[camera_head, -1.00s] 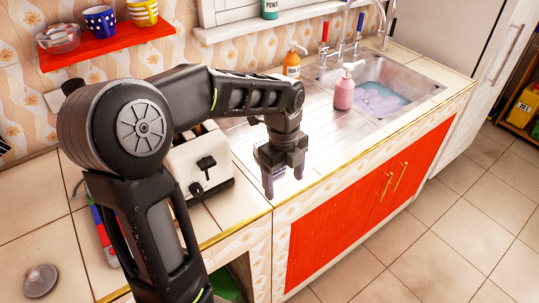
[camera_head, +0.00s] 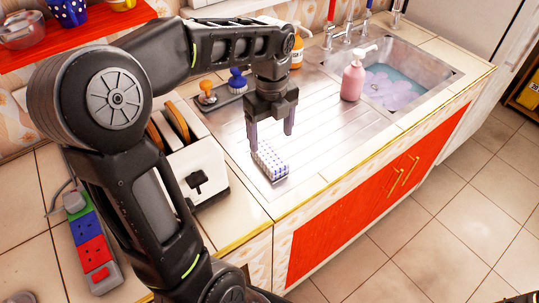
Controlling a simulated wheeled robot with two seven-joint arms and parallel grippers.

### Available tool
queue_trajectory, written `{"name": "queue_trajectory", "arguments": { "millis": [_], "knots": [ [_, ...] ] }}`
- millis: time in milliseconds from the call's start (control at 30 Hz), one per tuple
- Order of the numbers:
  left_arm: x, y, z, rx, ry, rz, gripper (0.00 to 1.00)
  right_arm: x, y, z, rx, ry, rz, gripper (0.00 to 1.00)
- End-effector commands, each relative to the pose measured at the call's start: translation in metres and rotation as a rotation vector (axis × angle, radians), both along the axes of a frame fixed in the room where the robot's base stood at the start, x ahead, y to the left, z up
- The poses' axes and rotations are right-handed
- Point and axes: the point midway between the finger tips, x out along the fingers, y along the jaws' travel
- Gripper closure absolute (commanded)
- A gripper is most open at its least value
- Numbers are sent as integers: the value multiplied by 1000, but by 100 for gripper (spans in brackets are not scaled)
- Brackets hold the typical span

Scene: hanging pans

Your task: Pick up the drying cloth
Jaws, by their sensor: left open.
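The drying cloth (camera_head: 271,164), a small folded white cloth with a blue pattern, lies on the metal draining board (camera_head: 325,130) near its front left corner. My left gripper (camera_head: 270,142) points down just above and behind the cloth. Its two fingers are apart with nothing between them. The left fingertip appears close to the cloth's far left end; I cannot tell whether it touches. My right gripper is not in view.
A toaster (camera_head: 200,175) with bread stands left of the draining board. Brushes (camera_head: 237,80) lie behind. A pink soap bottle (camera_head: 353,80) stands by the sink (camera_head: 437,75). An orange bottle (camera_head: 297,50) is at the back. A power strip (camera_head: 90,245) lies at left.

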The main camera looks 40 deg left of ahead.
Motion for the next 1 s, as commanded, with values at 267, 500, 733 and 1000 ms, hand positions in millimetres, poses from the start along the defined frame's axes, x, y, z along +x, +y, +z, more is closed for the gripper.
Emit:
{"name": "queue_trajectory", "arguments": {
  "millis": [267,500,733,1000],
  "knots": [
    [0,0,-24,0,2,0,24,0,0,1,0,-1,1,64],
    [0,0,-26,0,1,1,24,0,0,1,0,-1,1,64],
    [-2,1,-38,-1,6,1,24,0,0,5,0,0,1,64],
    [-4,2,-75,-1,3,0,24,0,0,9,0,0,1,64]
  ]
}}
